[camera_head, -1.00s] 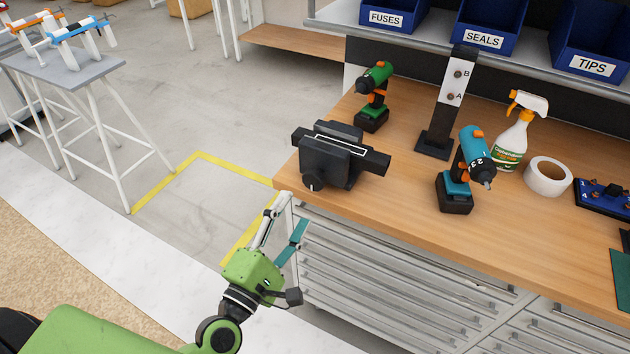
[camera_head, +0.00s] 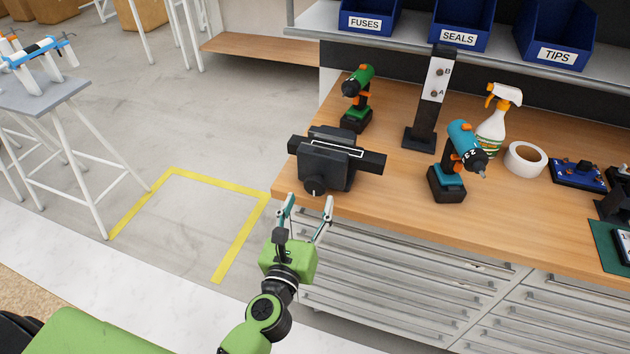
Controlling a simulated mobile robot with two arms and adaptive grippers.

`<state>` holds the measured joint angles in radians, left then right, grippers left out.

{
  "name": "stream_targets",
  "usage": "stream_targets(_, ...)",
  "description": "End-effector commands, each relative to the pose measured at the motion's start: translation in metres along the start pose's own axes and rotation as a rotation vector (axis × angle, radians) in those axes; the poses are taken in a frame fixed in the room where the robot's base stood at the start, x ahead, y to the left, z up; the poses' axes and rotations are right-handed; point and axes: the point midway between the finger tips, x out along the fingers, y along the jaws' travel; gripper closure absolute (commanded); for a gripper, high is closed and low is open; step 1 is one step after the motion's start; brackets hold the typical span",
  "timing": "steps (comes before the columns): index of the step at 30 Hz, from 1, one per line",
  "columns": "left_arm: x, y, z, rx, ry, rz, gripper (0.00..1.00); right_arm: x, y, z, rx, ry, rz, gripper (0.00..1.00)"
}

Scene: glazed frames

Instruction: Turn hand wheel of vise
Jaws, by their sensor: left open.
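The dark grey vise (camera_head: 330,163) stands at the left front corner of the wooden workbench. Its small round black hand wheel (camera_head: 314,186) faces the front edge of the bench. My left gripper (camera_head: 308,205) is open, its two fingers pointing up toward the hand wheel from in front of the bench edge. The fingertips appear just below the wheel, one on each side in the picture. I cannot tell whether they touch it, and nothing shows between them. My right gripper is out of view.
On the workbench (camera_head: 385,190) stand a green drill (camera_head: 357,97), a black post marked A and B (camera_head: 430,95), a teal drill (camera_head: 459,160), a spray bottle (camera_head: 495,122) and a tape roll (camera_head: 525,159). Drawers (camera_head: 400,258) lie below.

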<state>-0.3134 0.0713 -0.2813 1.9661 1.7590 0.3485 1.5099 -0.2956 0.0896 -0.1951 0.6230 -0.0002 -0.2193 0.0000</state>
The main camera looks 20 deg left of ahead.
Motion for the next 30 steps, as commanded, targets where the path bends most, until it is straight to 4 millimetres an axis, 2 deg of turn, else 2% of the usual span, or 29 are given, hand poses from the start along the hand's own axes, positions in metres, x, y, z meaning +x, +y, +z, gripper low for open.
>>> stream_targets(3,0.023,-0.001,0.003,0.0,-0.002,-0.001,0.46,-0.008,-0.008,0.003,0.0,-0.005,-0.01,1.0)
stream_targets(9,0.05,0.0,0.001,0.002,-0.001,-0.001,0.46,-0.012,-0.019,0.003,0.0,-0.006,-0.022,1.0)
stream_targets(15,0.061,0.0,0.0,0.001,0.0,0.0,0.46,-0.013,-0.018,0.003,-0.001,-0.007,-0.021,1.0)
stream_targets(23,0.062,0.0,0.0,0.001,0.0,0.0,0.46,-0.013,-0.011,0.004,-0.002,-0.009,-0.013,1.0)
stream_targets(27,0.061,0.0,0.0,0.001,0.0,0.0,0.8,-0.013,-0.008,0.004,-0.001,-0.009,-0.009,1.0)
stream_targets(28,0.061,0.0,0.0,0.001,0.0,0.0,0.84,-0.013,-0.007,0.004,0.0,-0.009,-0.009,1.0)
stream_targets(30,0.061,0.0,0.0,0.001,0.0,0.0,0.84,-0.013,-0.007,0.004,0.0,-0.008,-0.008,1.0)
